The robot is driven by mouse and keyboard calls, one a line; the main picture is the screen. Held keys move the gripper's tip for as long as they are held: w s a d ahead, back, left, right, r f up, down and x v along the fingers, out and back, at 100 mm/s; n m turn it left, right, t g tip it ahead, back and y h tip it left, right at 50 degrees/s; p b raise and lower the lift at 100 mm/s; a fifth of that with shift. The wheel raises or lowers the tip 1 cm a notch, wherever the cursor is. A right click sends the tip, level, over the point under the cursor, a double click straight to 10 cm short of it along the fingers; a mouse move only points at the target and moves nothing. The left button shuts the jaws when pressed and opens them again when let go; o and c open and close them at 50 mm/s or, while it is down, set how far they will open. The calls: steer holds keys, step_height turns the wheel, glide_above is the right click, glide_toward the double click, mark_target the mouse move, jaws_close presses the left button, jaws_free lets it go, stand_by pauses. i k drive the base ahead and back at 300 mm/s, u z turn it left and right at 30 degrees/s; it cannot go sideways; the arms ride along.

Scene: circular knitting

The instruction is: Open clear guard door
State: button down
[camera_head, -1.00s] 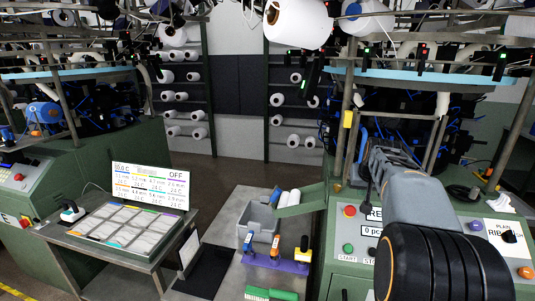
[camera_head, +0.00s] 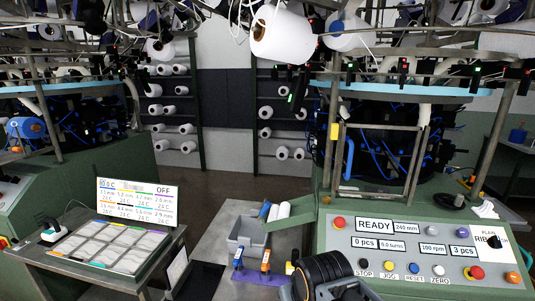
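The clear guard door (camera_head: 417,165) is a thin-framed see-through panel on the front of the right knitting machine, above its control panel. It appears closed, though its clear sheet is hard to make out. A blue curved handle-like part (camera_head: 349,160) shows at its left side, and a yellow block (camera_head: 335,131) sits on the post beside it. Blue machine parts show through the frame. My gripper is not in view; only a black joint and grey link of my arm show at the bottom centre, below and left of the door.
The green control panel (camera_head: 345,245) has several buttons and a READY label. Left of it, a grey bin (camera_head: 245,232) and blue and orange tools stand on a metal table. A sample table (camera_head: 100,250) with a screen (camera_head: 137,203) stands left. White cones hang above.

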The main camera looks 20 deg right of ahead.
mark_target(347, 176)
steer(key=u, duration=2.3)
steer(key=k, duration=0.85)
steer(key=z, duration=1.5)
steer(key=i, duration=0.45)
steer(key=u, duration=0.05)
